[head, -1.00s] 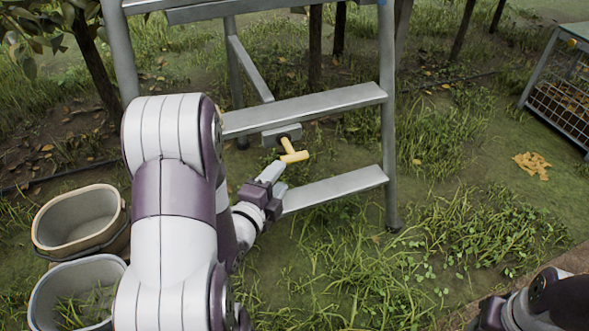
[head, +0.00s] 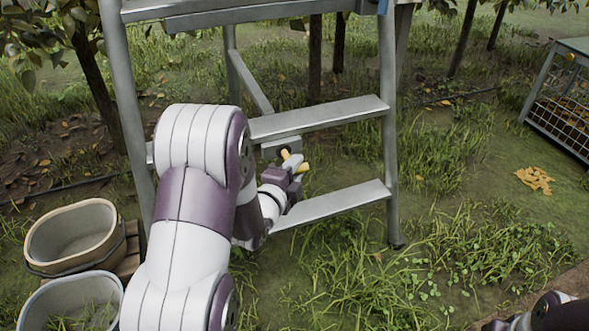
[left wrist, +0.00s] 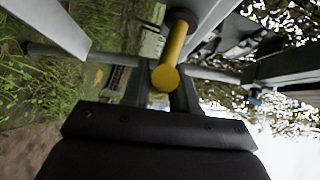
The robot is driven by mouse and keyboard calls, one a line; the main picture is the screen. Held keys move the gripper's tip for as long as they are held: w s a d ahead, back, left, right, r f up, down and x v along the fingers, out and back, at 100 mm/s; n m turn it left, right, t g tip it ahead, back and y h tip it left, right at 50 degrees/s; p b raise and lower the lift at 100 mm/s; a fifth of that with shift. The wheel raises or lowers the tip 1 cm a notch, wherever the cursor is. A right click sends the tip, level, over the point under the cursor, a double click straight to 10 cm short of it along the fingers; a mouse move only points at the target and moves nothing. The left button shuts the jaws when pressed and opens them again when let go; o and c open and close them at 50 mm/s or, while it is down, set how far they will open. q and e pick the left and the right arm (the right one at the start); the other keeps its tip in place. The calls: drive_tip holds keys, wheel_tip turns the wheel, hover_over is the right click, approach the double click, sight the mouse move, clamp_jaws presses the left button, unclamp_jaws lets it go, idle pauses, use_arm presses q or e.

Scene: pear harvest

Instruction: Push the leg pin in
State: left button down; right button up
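The left gripper's fingers (left wrist: 160,95) lie close on both sides of the handle's end. Whether they grip it cannot be told. My right gripper (head: 497,325) is only partly visible at the bottom edge.
Two buckets stand at the left, a tan one (head: 112,222) and a grey one (head: 112,290). A wire-sided crate (head: 545,115) stands at the right. Several tree trunks are behind the ladder. Grass in front of it is clear.

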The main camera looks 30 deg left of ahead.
sight(286, 158)
use_arm(q)
drive_tip(key=w+a, duration=0.2)
drive_tip(key=a, duration=0.1)
drive_tip(key=shift+w+a, duration=0.15)
drive_tip(key=shift+w, duration=0.2)
drive_tip(key=shift+r, duration=0.25)
use_arm(e)
drive_tip(key=shift+s+f, duration=0.1)
